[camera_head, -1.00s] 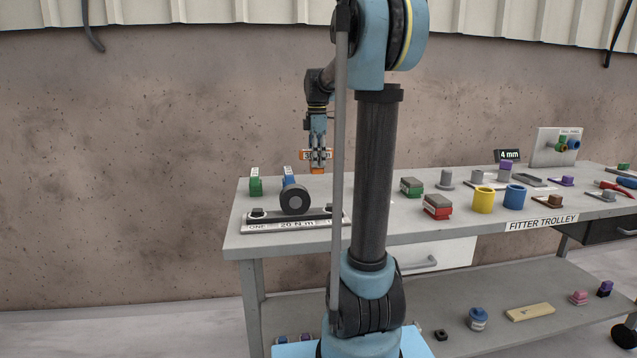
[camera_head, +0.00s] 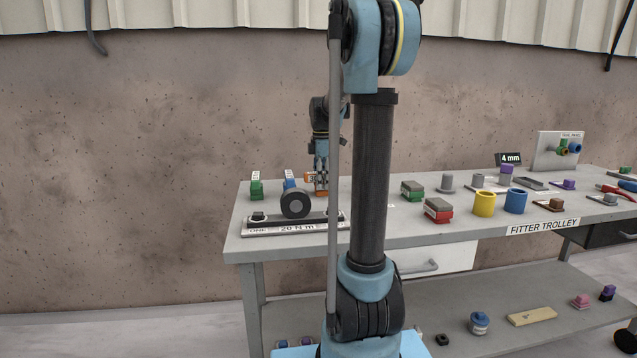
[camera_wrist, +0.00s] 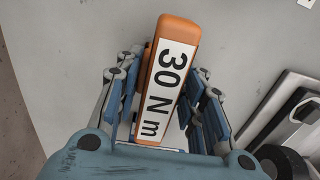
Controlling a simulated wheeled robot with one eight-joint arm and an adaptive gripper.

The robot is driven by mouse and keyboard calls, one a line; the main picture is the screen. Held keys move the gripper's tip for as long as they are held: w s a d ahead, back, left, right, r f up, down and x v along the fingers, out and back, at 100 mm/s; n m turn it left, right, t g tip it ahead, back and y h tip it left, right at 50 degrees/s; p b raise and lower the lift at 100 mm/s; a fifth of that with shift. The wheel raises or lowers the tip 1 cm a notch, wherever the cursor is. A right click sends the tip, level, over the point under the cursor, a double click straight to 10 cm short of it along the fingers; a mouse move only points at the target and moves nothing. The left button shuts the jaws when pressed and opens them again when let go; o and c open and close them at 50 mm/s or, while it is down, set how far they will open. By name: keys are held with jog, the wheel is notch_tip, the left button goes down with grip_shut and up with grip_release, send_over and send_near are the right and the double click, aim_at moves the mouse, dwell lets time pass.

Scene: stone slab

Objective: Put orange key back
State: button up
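The orange key (camera_head: 310,178), a block with a white "30 N m" label, is in my gripper (camera_head: 321,168) above the back left of the trolley top. In the wrist view the orange key (camera_wrist: 174,75) lies between the finger pads of my gripper (camera_wrist: 160,105), which are shut on it from both sides. Its lower end is close to the table surface; I cannot tell if it touches. The green key (camera_head: 256,188) and the blue key (camera_head: 289,181) stand to its left on the trolley top. My arm column hides part of the area to the right.
A dark bar with a round knob (camera_head: 295,203) lies on a plate labelled "20 N m" (camera_head: 285,229) in front of the keys. Green and red blocks (camera_head: 438,211), a yellow cup (camera_head: 484,203) and a blue cup (camera_head: 515,201) stand farther right. The wall is behind.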

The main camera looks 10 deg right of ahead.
jog(key=o, duration=0.4)
notch_tip(320, 180, up, 12)
jog(key=shift+r, duration=0.1)
dwell(0.6)
jog(key=shift+s, duration=0.1)
